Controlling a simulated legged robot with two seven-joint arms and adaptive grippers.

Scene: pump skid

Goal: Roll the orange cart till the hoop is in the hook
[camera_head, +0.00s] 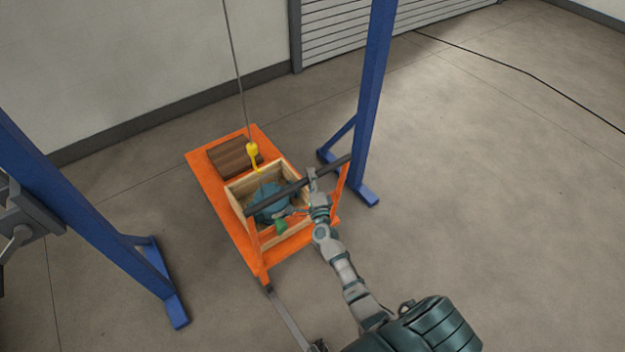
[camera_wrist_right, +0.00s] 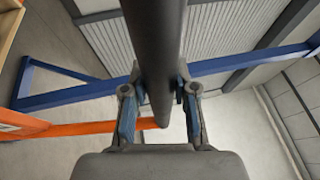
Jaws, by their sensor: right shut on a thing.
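The orange cart (camera_head: 212,192) stands on the floor between two blue posts and carries a wooden crate (camera_head: 236,207). A teal pump-like body (camera_head: 266,203) sits in the crate; I cannot make out its hoop clearly. The yellow hook (camera_head: 253,155) hangs on a cable over the cart, near the crate's far edge in the picture. My right gripper (camera_head: 313,183) is shut on the cart's dark push bar (camera_head: 333,167), right of the crate. In the right wrist view the bar (camera_wrist_right: 154,50) runs between the fingers (camera_wrist_right: 159,105). My left gripper is not in view.
Blue posts with splayed feet stand left (camera_head: 95,215) and right (camera_head: 369,105) of the cart. A brown slatted block (camera_head: 232,157) lies on the cart's far end. A wall and a shutter (camera_head: 345,25) are behind. A black cable (camera_head: 525,72) crosses the otherwise open floor at right.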

